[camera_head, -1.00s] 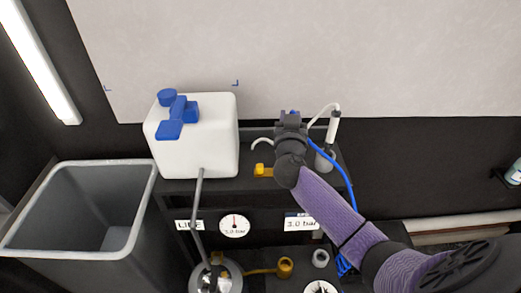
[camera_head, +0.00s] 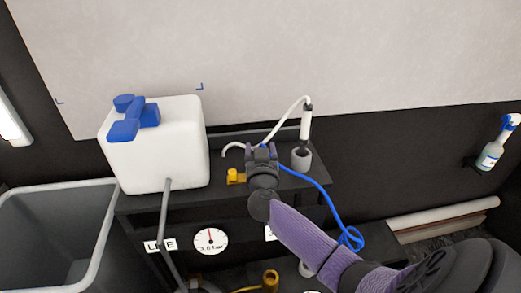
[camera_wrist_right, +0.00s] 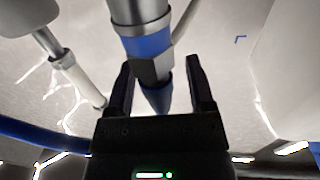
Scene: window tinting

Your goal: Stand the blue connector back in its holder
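The blue connector (camera_wrist_right: 147,45) shows in the right wrist view as a metal cylinder with a blue band and a dark blue tapered tip. It lies between the two black fingers of my right gripper (camera_wrist_right: 160,75). The fingers stand apart, with a visible gap between the connector and the right-hand finger. In the head view my right gripper (camera_head: 262,150) is over the dark shelf beside the yellow fitting (camera_head: 236,177), with bits of blue at its fingers. The connector's holder cannot be made out clearly. My left gripper is not in view.
A white tank (camera_head: 165,150) with a blue cap stands to the left on the shelf. A white-tipped wand (camera_head: 306,122) stands in a grey cup (camera_head: 301,160) just right of my gripper. A blue hose (camera_head: 325,195) hangs over the shelf's right side. A grey bin (camera_head: 50,235) is at lower left.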

